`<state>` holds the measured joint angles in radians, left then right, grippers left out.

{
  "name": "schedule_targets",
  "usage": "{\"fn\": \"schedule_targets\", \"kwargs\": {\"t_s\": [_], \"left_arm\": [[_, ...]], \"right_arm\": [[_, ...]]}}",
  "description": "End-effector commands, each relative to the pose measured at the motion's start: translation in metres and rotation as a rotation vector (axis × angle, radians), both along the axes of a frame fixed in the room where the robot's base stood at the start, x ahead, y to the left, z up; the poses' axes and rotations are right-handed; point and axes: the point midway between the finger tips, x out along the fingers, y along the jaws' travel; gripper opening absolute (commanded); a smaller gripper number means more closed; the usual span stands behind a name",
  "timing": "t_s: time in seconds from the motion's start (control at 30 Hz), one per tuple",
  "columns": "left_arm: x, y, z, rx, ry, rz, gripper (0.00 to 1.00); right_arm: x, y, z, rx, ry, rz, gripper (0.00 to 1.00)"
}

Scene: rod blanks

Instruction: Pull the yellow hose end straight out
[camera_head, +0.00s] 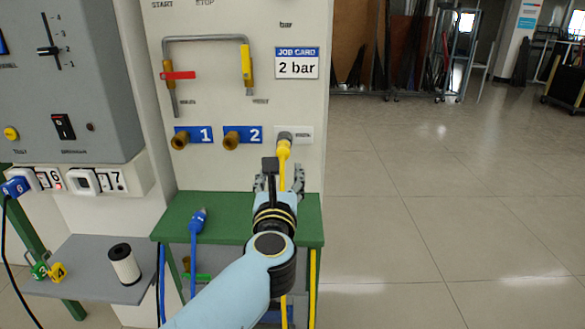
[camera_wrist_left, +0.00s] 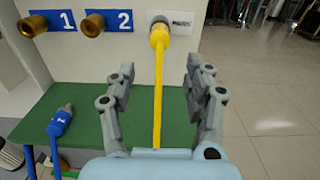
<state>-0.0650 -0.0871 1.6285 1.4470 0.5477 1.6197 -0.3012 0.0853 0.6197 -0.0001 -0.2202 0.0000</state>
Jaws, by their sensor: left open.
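The yellow hose end (camera_head: 283,149) sits on the grey port at the right of the panel's row of fittings, beside a small white label. In the left wrist view the yellow hose end (camera_wrist_left: 159,37) is at the top, and its hose runs down between my fingers. My left gripper (camera_head: 279,180) is just below and in front of it in the head view. In the wrist view my left gripper (camera_wrist_left: 158,75) is open, with one finger on each side of the yellow hose and a gap to both. My right gripper is not in view.
Brass ports 1 (camera_head: 180,142) and 2 (camera_head: 232,141) are left of the yellow hose end. A blue hose end (camera_head: 198,218) lies on the green bench (camera_head: 180,222) below the panel. A white spool (camera_head: 124,264) stands on the grey shelf (camera_head: 85,252). Open floor lies right.

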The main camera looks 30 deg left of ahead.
Motion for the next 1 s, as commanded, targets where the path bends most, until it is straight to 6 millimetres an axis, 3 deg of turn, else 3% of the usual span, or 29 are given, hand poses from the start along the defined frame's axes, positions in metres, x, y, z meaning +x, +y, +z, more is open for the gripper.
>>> {"fn": "schedule_targets", "kwargs": {"t_s": [0.47,1.0], "left_arm": [[0.043,0.026,0.0,0.006,0.001,-0.002,0.52],[0.096,0.058,-0.002,0.006,0.003,-0.003,0.52]], "right_arm": [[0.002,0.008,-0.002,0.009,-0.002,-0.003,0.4],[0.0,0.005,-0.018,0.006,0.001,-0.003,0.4]]}}
